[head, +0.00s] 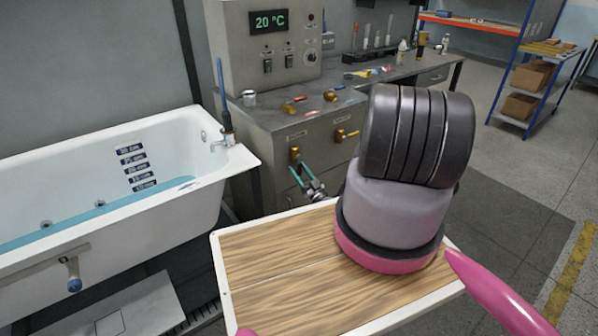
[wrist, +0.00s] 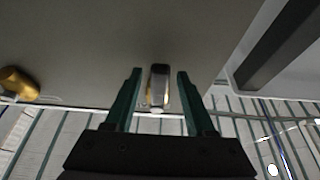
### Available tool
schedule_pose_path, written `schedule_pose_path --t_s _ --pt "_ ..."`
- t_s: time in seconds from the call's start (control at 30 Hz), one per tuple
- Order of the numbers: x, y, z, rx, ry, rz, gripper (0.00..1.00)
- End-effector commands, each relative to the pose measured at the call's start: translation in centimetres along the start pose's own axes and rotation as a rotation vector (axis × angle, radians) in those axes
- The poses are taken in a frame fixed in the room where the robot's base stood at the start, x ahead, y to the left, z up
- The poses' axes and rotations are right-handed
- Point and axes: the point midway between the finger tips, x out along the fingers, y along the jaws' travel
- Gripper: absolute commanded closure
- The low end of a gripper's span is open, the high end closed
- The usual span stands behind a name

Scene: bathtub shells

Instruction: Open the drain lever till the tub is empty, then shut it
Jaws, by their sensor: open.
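The white tub (head: 160,160) stands at the left with blue water (head: 95,215) lying low in it, below a column of dark level labels (head: 133,165). A brass lever (head: 295,155) is on the grey cabinet front beside the tub; its label is too small to read. My gripper (head: 299,173) is open at the left lever. In the wrist view, the green fingers of my gripper (wrist: 158,76) stand either side of a metal lever end (wrist: 158,88), with gaps showing. A brass part (wrist: 18,84) shows at the left.
The grey control box (head: 268,50) reads 20 °C. More brass fittings (head: 293,105) lie on the cabinet top. A blue-handled fitting (head: 73,275) is on the tub's front side. A shelf rack (head: 535,85) stands at the back right, with open floor before it.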

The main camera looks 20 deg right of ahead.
Motion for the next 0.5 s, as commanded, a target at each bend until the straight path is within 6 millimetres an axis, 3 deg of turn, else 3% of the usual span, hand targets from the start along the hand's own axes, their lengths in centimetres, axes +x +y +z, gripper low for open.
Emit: schedule_pose_path --t_s 0.17,0.5 --pt "-2.1 0.1 0.1 0.001 -0.003 0.003 0.45" --pt "-8.7 0.0 0.1 0.002 -0.002 0.003 0.45"
